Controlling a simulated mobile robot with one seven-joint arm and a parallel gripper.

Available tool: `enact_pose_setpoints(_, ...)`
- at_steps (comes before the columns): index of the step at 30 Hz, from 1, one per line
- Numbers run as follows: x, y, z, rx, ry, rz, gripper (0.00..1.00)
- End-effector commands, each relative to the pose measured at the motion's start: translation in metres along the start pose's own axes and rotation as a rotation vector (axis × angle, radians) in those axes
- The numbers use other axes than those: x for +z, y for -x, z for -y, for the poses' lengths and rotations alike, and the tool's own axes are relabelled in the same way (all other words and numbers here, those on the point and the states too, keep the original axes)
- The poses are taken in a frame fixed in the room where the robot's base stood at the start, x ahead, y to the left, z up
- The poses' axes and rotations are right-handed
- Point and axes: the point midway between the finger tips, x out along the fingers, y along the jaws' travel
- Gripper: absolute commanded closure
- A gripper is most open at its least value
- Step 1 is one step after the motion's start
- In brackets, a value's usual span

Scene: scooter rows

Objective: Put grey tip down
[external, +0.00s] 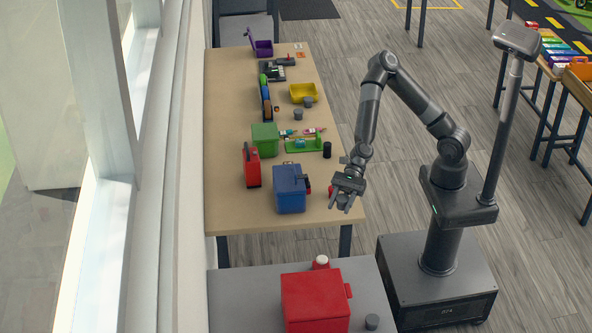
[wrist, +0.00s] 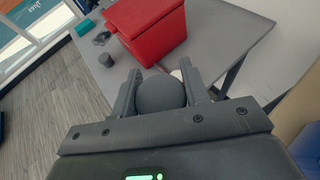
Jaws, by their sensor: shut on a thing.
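My gripper (external: 345,203) hangs in the air off the right edge of the wooden table, near its front corner. In the wrist view the fingers of my gripper (wrist: 159,88) are shut on the rounded grey tip (wrist: 160,95), which sits between them. Only its smooth round side shows, and its far part is hidden. In the external view I cannot make out the tip apart from the dark fingers.
The grey table (external: 236,300) in front carries a red box (external: 315,301), a red-and-white item (external: 321,262) and a small grey cylinder (external: 372,321). The wooden table (external: 228,203) holds a blue box (external: 289,190), a red case (external: 251,166) and a green bin (external: 265,139).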

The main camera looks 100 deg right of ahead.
Motion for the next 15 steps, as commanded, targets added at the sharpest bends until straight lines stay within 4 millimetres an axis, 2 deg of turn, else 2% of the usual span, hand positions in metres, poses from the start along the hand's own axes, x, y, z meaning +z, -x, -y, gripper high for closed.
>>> enact_pose_setpoints(2, 0.003, -0.008, -0.013, 0.027, 0.011, 0.0, 0.8)
enact_pose_setpoints(15, -0.069, -0.036, -0.01, 0.021, 0.004, -0.001, 0.8)
